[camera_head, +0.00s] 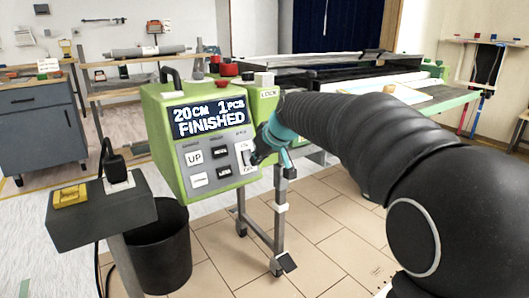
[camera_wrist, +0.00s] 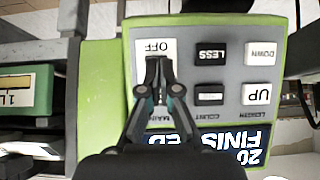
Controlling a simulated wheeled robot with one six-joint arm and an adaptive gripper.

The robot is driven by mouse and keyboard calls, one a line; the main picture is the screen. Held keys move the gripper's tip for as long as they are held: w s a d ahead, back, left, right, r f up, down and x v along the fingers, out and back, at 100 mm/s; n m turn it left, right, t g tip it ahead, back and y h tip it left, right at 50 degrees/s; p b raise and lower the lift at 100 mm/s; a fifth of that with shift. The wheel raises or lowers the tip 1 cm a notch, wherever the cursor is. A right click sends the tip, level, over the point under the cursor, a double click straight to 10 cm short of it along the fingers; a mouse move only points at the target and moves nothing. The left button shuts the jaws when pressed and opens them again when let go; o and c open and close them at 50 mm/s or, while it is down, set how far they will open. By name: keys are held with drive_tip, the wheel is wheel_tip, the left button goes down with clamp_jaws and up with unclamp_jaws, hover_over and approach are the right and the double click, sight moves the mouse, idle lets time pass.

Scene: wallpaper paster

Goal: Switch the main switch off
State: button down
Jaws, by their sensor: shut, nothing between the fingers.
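The main switch (camera_head: 240,147) is a large white rocker at the right of the green machine's (camera_head: 157,130) grey control panel. In the wrist view, which shows the panel upside down, the switch (camera_wrist: 155,46) shows the word OFF beyond my fingertips, and the label MAIN is partly covered. My gripper (camera_wrist: 158,64) is shut and empty, its tips in front of the switch's middle. In the head view my gripper (camera_head: 257,157) hides part of the switch. I cannot tell whether the tips touch it, or which way the rocker is tilted.
Other buttons, including UP (camera_wrist: 257,94), DOWN (camera_wrist: 262,53) and LESS (camera_wrist: 208,53), sit beside the switch. The display (camera_head: 209,117) reads "20CM 1PCS FINISHED". A grey box with a yellow switch (camera_head: 71,196) and a black bin (camera_head: 160,250) stand at left.

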sight(248, 162)
drive_tip(key=shift+w+a+f, duration=0.3)
drive_tip(key=shift+w+a, duration=0.15)
drive_tip(key=shift+w, duration=0.15)
drive_tip(key=shift+w+a+f, duration=0.3)
drive_tip(key=shift+w+a, duration=0.1)
drive_tip(key=shift+w, duration=0.2)
drive_tip(key=shift+w+f, duration=0.1)
drive_tip(key=shift+f, duration=0.15)
drive_tip(key=shift+r, duration=0.2)
drive_tip(key=shift+a+r+p, duration=0.1)
drive_tip(key=shift+r+p, duration=0.4)
drive_tip(key=shift+r, duration=0.25)
